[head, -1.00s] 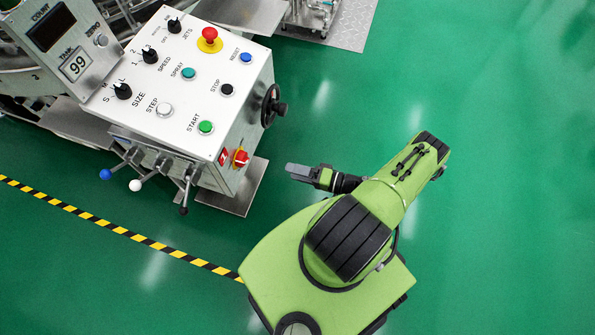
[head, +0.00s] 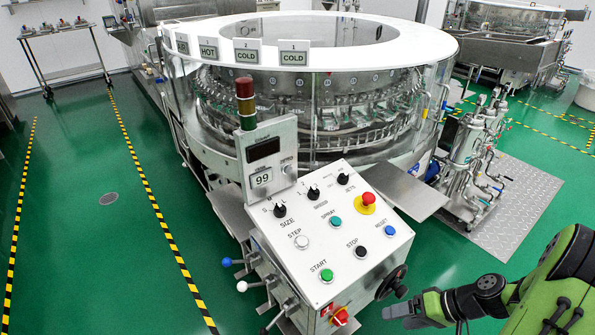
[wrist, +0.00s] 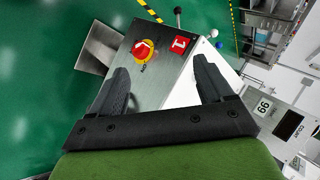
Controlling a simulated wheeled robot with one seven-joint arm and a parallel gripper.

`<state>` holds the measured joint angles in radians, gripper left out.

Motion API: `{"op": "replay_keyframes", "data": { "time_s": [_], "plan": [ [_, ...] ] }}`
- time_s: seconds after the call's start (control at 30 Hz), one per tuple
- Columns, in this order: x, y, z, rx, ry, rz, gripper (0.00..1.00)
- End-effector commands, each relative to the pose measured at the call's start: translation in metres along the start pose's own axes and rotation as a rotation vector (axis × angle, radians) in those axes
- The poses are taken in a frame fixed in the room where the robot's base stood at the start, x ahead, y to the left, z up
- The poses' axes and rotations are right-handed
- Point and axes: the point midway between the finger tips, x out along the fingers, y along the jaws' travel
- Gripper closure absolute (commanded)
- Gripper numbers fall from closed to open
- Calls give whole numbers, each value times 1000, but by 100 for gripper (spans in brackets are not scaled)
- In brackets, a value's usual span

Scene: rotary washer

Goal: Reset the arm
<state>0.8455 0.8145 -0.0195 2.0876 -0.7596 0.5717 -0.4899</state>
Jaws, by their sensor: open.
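My gripper (head: 398,311) is at the lower right of the head view, to the right of the control box and apart from it. In the wrist view my gripper (wrist: 163,90) shows two dark fingers spread wide, with nothing between them held. The control box (head: 290,245) has a white sloped panel with knobs and coloured buttons. Its side face with a red and yellow rotary switch (wrist: 144,50) shows beyond the fingers in the wrist view. My green arm reaches in from the right edge of the head view.
A black handwheel (head: 392,283) juts from the box close to my gripper. Levers (head: 243,286) stick out at the box's left. The large rotary washer (head: 320,100) stands behind. A pump unit (head: 475,150) stands on a metal plate at the right. Green floor (head: 100,270) is open at left.

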Motion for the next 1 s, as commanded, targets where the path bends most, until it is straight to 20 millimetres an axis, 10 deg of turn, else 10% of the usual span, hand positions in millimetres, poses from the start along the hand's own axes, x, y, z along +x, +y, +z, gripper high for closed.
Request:
{"op": "replay_keyframes", "data": {
  "time_s": [0.27,0.5,0.73,1.0],
  "plan": [
    [-82,-140,-2,-149,-83,393,20],
    [-143,-239,46,-224,63,634,20],
    [-182,-278,96,-235,255,697,20],
    [-186,-279,104,-227,289,699,20]
  ]
}}
